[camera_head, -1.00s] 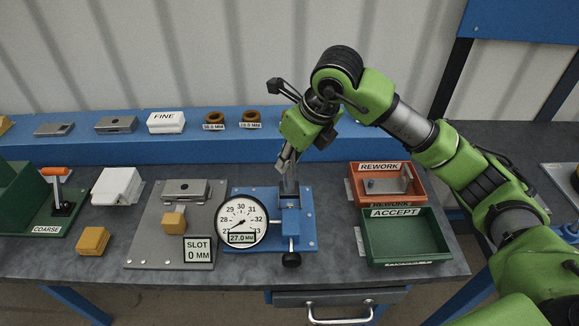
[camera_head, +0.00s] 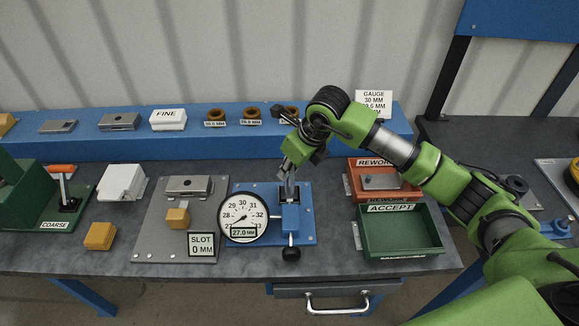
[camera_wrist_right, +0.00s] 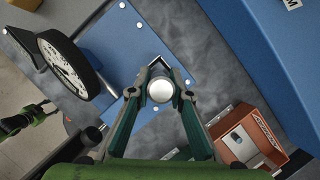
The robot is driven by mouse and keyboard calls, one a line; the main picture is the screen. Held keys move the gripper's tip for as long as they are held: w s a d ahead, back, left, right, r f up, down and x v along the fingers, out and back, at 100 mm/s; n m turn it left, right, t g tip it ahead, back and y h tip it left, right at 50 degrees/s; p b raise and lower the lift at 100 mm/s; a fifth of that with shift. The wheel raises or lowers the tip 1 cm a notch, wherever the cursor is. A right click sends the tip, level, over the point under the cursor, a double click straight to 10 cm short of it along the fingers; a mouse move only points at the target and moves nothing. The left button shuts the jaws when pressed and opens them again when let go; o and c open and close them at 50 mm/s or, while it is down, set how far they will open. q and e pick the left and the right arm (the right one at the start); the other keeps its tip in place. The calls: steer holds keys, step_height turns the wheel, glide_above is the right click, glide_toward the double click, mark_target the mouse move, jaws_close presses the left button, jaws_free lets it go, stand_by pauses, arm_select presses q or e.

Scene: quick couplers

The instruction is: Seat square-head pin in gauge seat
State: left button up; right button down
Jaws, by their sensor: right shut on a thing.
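The gauge is a blue base plate (camera_head: 305,238) with a round white dial (camera_head: 243,217) and a 27.0 MM readout. A blue block (camera_head: 291,218) stands on it right of the dial. My right gripper (camera_head: 287,174) points down over the back of this plate. In the right wrist view its fingers (camera_wrist_right: 159,82) are shut around a pin with a round, shiny silver end (camera_wrist_right: 160,90). The pin's square head is not clearly visible. My left gripper is not in view.
Right of the gauge are the orange REWORK tray (camera_head: 411,192), holding a metal part, and the green ACCEPT tray (camera_head: 440,240). On the left is a grey plate (camera_head: 150,241) with a SLOT 0 MM sign (camera_head: 202,244) and a yellow block (camera_head: 178,217). Rings line the rear blue shelf (camera_head: 80,145).

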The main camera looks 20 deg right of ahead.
steer(key=c, duration=2.3)
jaws_free()
steer(key=shift+f, duration=0.15)
steer(key=o, duration=0.5)
steer(key=shift+c, duration=0.2)
steer(key=shift+s, duration=0.1)
steer(key=shift+r, duration=0.3)
steer(key=b+v, duration=0.2)
steer(key=v, duration=0.9)
steer(key=shift+s+r+b, duration=0.2)
steer(key=shift+r+b, duration=0.15)
